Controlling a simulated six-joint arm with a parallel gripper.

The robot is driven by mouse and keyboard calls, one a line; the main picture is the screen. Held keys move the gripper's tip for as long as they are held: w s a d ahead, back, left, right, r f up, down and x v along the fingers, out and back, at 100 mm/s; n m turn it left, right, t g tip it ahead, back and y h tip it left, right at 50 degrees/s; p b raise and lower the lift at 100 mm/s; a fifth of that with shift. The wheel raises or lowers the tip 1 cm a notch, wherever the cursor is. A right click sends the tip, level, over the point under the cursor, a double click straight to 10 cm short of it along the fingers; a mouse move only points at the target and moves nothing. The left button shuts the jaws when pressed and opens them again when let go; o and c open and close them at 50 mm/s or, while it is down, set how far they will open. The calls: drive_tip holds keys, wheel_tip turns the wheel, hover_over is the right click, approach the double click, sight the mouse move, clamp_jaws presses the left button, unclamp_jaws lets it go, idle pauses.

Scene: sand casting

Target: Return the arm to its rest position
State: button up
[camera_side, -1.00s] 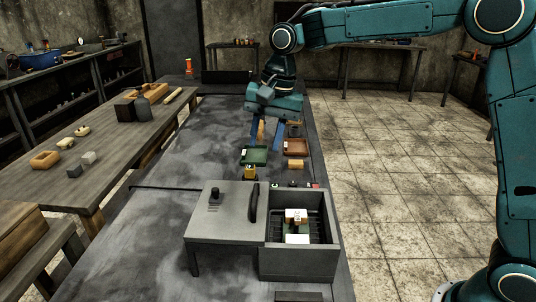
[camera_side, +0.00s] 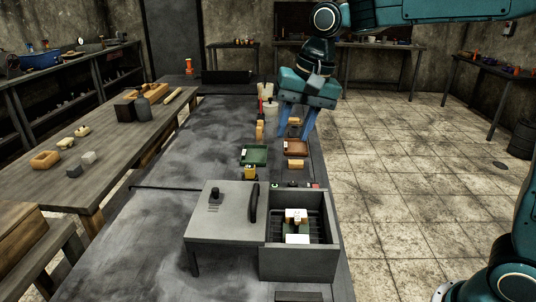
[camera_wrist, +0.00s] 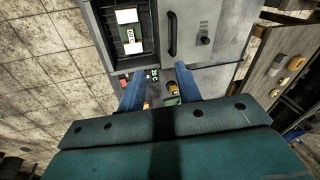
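My gripper (camera_side: 297,122) is raised above the far part of the dark work table (camera_side: 185,165), over the red-brown tray. Its two blue fingers are apart with nothing between them. In the wrist view my gripper (camera_wrist: 161,85) also shows both fingers spread and empty. The arm reaches in from the upper right in the side view.
A grey box (camera_side: 300,262) with an open compartment holding a white-ended block (camera_side: 297,227) stands at the near end. Behind it are a green tray (camera_side: 254,155), a red-brown tray (camera_side: 296,147) and small yellow blocks. A wooden bench (camera_side: 115,155) stands left. Tiled floor is clear at right.

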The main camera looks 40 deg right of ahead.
drive_tip(key=s+d+f+n+t, duration=0.1)
drive_tip(key=s+d+n, duration=0.2)
drive_tip(key=s, duration=0.9)
drive_tip(key=s+d+f+n+t+h, duration=0.1)
drive_tip(key=s+d+n, duration=0.3)
drive_tip(key=s, duration=0.8)
drive_tip(key=shift+f+t, duration=0.5)
drive_tip(key=shift+t, duration=0.1)
